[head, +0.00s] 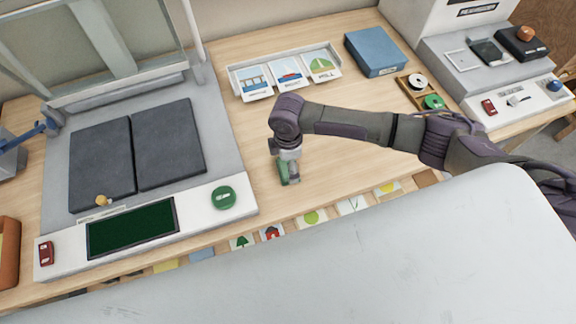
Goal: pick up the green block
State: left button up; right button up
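The green block (283,172) stands on the wooden table near its middle, right of the scanner-like machine. My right arm comes in from the right, and its gripper (289,170) points down at the green block. The fingers are at the block and hide part of it. The view is too small to tell whether they are closed on it or only around it. My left gripper is not in view.
A grey machine with two dark pads (137,155) and a green button (223,197) fills the left. A tray of picture cards (236,84), a blue box (374,52) and a wooden tray (403,82) stand behind. Picture cards (312,217) line the front edge.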

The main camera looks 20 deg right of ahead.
jog(key=shift+f, duration=0.45)
jog(key=shift+c, duration=0.2)
jog(key=c, duration=1)
jog(key=shift+c, duration=0.2)
jog(key=shift+r, duration=0.5)
notch_tip(320, 180, up, 3)
jog(key=shift+w+f+b, duration=0.1)
jog(key=shift+f+b, duration=0.05)
jog(key=shift+b, duration=0.25)
jog(key=s+d+r, duration=0.6)
jog(key=s+r, duration=0.1)
jog(key=s, duration=0.3)
jog(key=shift+s+r+b, duration=0.15)
jog(key=shift+r+b, duration=0.05)
jog(key=shift+b, duration=0.25)
